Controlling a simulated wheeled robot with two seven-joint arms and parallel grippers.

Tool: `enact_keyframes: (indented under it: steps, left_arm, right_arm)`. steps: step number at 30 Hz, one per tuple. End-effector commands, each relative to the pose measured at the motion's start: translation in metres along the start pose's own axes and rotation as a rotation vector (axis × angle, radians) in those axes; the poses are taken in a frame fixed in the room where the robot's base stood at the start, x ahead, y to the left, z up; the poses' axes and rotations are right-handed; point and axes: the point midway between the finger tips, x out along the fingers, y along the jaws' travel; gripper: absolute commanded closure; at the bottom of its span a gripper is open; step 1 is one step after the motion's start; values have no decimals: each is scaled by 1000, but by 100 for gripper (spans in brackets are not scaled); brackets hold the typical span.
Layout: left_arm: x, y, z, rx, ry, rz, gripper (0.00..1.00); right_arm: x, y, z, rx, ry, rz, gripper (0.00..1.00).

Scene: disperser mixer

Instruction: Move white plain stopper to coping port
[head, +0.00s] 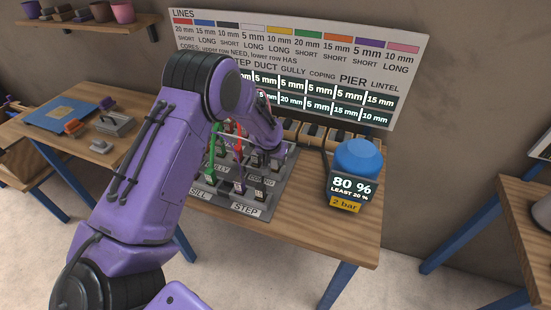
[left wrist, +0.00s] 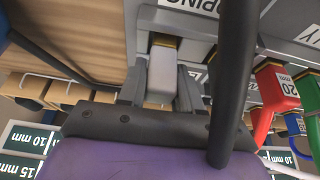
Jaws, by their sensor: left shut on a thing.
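My left gripper (left wrist: 160,92) is shut on a white plain stopper (left wrist: 160,72), with one finger on each side of it. The stopper's dark end with a yellow band points at the grey panel by the label ending in "PING", the coping port (left wrist: 165,22). I cannot tell whether that end sits in the port or just touches it. In the head view my left gripper (head: 264,158) is over the back right of the port panel (head: 262,207), and the stopper is hidden there. The coping label (head: 260,180) shows just below the gripper. My right gripper is not in view.
Green and red stoppers with hoses (head: 212,160) stand in the panel left of my gripper; a red one (left wrist: 262,105) is close beside it. A row of wooden blocks (head: 305,133) lies behind. A blue-topped gauge (head: 357,165) reading 80 % stands to the right.

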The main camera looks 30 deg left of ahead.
Motion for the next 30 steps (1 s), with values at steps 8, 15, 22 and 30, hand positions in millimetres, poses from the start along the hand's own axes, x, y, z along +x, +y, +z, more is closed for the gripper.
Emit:
enact_keyframes:
  steps: [8, 15, 22, 30]
  left_arm:
    - [7, 0, 3, 0, 0, 0, 63]
    - [6, 0, 2, 0, 0, 0, 36]
    - [-4, 0, 2, 0, 2, 0, 36]
    - [-66, 0, 2, 1, 5, 0, 36]
  right_arm:
    - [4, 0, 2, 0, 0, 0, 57]
    - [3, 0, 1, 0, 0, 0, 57]
    - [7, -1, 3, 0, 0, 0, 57]
    - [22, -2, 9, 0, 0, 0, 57]
